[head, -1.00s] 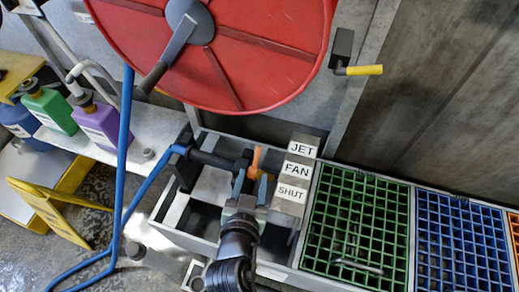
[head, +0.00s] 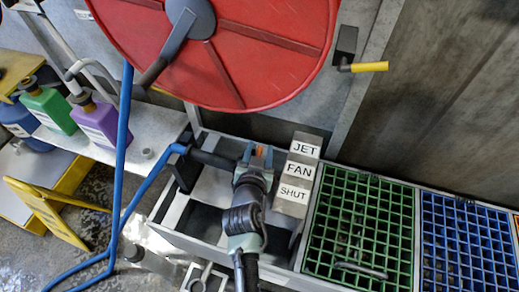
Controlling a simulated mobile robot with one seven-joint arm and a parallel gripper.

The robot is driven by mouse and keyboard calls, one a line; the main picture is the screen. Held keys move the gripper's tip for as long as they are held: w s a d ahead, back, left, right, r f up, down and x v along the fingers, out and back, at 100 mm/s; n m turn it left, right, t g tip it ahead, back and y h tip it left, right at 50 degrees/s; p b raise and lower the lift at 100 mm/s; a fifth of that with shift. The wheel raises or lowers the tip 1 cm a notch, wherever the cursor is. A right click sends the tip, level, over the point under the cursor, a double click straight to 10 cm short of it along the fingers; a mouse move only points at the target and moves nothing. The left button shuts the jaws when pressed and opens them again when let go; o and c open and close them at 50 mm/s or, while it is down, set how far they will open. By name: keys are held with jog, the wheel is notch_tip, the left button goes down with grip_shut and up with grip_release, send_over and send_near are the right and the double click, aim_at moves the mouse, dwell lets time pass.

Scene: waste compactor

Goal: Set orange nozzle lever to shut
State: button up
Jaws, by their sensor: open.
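The orange nozzle lever (head: 260,152) shows as a small orange piece between the fingers of my gripper (head: 257,156). My gripper is open, with one finger on each side of the lever; I cannot tell whether either touches it. The lever is level with the JET end of the labels, and its lower part is hidden by my gripper. The dark nozzle body (head: 214,159) joins the blue hose (head: 160,172) on the left. The label block with JET, FAN and SHUT (head: 294,193) stands just right of my gripper, SHUT nearest the camera.
A large red hose reel (head: 240,50) hangs above the nozzle. A green grate (head: 360,240) and a blue grate (head: 460,245) lie to the right. Green (head: 48,108) and purple (head: 97,122) bottles stand on a shelf at left. A yellow-handled valve (head: 370,67) is at upper right.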

jog(key=shift+c, duration=0.3)
grip_shut()
dwell(1.1)
